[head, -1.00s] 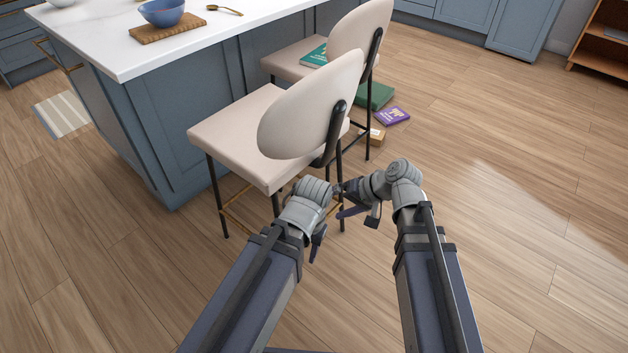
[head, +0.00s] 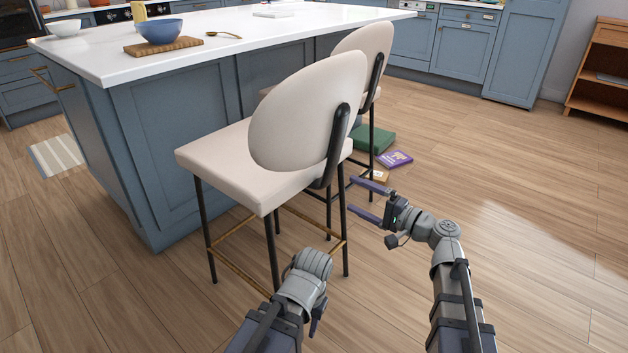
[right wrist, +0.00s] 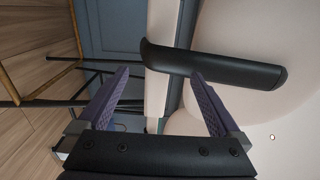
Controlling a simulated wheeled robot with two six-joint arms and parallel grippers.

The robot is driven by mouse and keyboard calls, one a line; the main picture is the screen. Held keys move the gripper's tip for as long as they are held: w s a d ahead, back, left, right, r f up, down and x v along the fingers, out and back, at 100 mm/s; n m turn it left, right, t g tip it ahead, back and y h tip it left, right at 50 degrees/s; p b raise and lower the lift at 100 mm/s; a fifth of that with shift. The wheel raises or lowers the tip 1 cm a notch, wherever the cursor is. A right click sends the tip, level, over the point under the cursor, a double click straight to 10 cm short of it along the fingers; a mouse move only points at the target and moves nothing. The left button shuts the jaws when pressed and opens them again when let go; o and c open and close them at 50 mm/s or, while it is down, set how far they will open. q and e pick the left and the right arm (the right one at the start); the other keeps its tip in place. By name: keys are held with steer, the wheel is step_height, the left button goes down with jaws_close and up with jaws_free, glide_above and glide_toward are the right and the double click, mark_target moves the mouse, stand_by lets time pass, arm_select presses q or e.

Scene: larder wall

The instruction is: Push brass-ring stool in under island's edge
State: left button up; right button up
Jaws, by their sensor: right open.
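The brass-ring stool (head: 225,158) is the nearer one, with a cream seat and oval back, black legs and a brass foot ring (head: 240,272). It stands upright beside the island (head: 175,140), its seat mostly out from the white counter edge. My right gripper (head: 352,195) is open and empty, its fingers pointing left at the stool's back side. In the right wrist view, the stool's black back bracket (right wrist: 215,65) lies across beyond the fingertips, with no grip on it. My left gripper (head: 317,314) is low in front of the stool; its fingers are mostly hidden.
A second cream stool (head: 365,40) stands just behind. A green book (head: 375,138), a purple book (head: 396,159) and a small brown box (head: 378,177) lie on the floor beside it. A blue bowl (head: 162,31) sits on a board on the counter. Floor to the right is clear.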

mark_target(314, 176)
steer(key=x, duration=1.5)
steer(key=shift+w+a, duration=0.1)
steer(key=shift+a, duration=0.15)
jaws_close()
